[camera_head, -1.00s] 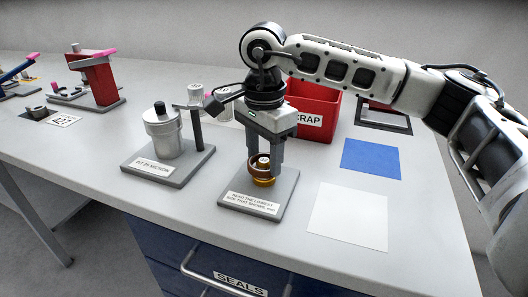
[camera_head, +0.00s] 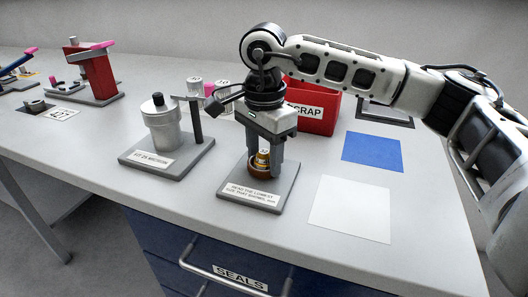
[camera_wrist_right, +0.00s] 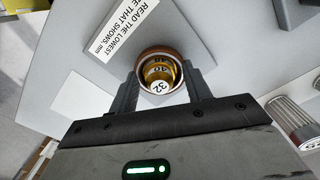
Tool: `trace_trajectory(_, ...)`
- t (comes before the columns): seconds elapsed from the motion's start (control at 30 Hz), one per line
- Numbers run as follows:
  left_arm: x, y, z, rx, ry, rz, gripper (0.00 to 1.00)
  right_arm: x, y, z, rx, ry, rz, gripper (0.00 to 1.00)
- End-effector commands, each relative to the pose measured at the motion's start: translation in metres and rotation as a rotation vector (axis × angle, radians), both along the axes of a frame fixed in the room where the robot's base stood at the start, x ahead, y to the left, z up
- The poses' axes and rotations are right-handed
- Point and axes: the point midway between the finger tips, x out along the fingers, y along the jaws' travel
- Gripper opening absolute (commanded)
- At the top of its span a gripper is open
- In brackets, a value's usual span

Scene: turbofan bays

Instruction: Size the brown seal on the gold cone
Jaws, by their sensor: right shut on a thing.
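The gold cone (camera_head: 263,157) stands upright on a grey plate (camera_head: 283,193) labelled to read the lowest size that shows, in mm. The brown seal (camera_head: 262,171) is a ring around the cone, low on it. My right gripper (camera_head: 264,166) points down, with one finger on each side of the seal, shut on it. In the right wrist view the seal (camera_wrist_right: 144,57) encircles the stepped gold cone (camera_wrist_right: 160,74). The 32 on its top and a 40 below show inside the ring; another mark deeper down looks like 48. My left gripper is not in view.
A grey canister (camera_head: 163,132) on a plate labelled fit 25 micron stands just left, with a post beside it. A red scrap bin (camera_head: 322,112) is behind. A blue mat (camera_head: 372,152) and a white sheet (camera_head: 349,208) lie flat at right. The seals drawer (camera_head: 240,278) is below.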

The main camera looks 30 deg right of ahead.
Motion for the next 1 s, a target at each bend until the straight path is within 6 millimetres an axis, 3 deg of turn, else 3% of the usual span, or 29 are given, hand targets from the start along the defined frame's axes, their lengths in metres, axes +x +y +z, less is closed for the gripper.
trace_trajectory(0.37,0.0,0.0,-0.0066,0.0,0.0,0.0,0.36,-0.0001,0.0,-0.0086,0.0,0.0,0.0,0.27)
trace_trajectory(0.4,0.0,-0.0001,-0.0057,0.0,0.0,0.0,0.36,0.0,-0.0001,-0.0076,0.0,-0.001,0.0,0.57)
trace_trajectory(0.47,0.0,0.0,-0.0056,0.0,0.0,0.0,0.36,0.0,-0.0001,-0.0074,0.0,0.0,0.0,0.74)
trace_trajectory(0.67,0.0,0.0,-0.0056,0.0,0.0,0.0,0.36,0.0,-0.0001,-0.0074,0.0,0.0,0.0,0.74)
trace_trajectory(0.73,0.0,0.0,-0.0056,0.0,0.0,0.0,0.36,0.0,-0.0001,-0.0075,0.0,0.0,0.0,0.91)
trace_trajectory(0.77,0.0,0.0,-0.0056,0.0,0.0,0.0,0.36,0.0,-0.0001,-0.0074,0.0,0.0,0.0,0.92)
trace_trajectory(1.0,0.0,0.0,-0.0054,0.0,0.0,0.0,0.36,0.0,-0.0001,-0.0072,0.0,0.0,0.0,0.92)
